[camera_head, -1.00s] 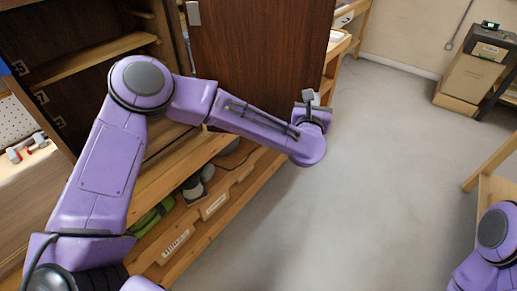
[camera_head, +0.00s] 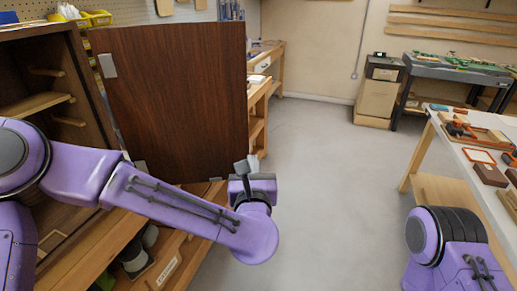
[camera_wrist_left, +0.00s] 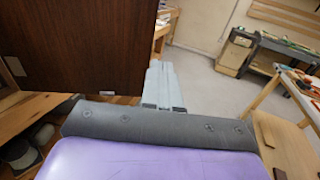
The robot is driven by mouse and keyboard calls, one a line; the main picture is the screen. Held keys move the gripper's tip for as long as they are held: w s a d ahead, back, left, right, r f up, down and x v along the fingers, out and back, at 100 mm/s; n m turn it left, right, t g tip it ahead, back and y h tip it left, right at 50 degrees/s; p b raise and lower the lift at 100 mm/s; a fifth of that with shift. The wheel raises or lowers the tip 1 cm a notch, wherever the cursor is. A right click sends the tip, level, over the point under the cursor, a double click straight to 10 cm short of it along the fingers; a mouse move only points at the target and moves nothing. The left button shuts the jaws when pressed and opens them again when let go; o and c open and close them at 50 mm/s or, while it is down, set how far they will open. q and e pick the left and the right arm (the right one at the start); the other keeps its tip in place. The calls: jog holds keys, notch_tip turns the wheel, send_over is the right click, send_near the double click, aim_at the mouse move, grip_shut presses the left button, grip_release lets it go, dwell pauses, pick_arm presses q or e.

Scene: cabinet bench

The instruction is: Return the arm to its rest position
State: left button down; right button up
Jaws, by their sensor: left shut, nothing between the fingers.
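My left arm reaches in from the left in the head view, in front of the open cabinet. Its gripper (camera_head: 246,166) is small there, beside the lower right edge of the brown cabinet door (camera_head: 175,100), with no clear contact visible. In the left wrist view the gripper (camera_wrist_left: 163,72) points away over the floor, its fingers together and empty. The door (camera_wrist_left: 75,45) fills the upper left of that view. My right arm shows at the lower right of the head view, but its gripper is out of frame.
The open cabinet (camera_head: 35,95) stands on a wooden bench at the left, with bins on a shelf below. A table (camera_head: 462,150) with tools and boxes is at the right. Grey floor (camera_head: 320,170) lies clear between. A cardboard-coloured cabinet (camera_head: 378,95) stands at the back wall.

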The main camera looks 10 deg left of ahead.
pick_arm(q)
jog(key=s+a+f+m+g+h, duration=0.1)
jog(key=s+a+f+m+g, duration=0.15)
jog(key=f+m, duration=0.55)
jog(key=s+a+f+m+g+h, duration=0.1)
jog(key=s+f+m+g, duration=0.15)
jog(key=f+m, duration=0.55)
jog(key=s+a+f+m+g+h, duration=0.1)
jog(key=s+f+m, duration=0.2)
jog(key=f+m, duration=0.5)
jog(key=s+a+f+m+g+y, duration=0.2)
jog(key=s+a+f+m+g, duration=0.1)
jog(key=s+a+f, duration=0.6)
jog(key=s+a+f+m+g+y, duration=0.2)
jog(key=s+a+f+g, duration=0.3)
jog(key=s+a+f, duration=0.4)
jog(key=s+a+m, duration=0.1)
jog(key=s, duration=0.5)
jog(key=shift+s+a+m+g, duration=0.25)
jog(key=shift+s+m+g, duration=0.05)
jog(key=shift+s, duration=0.05)
jog(key=shift+w+f, duration=0.1)
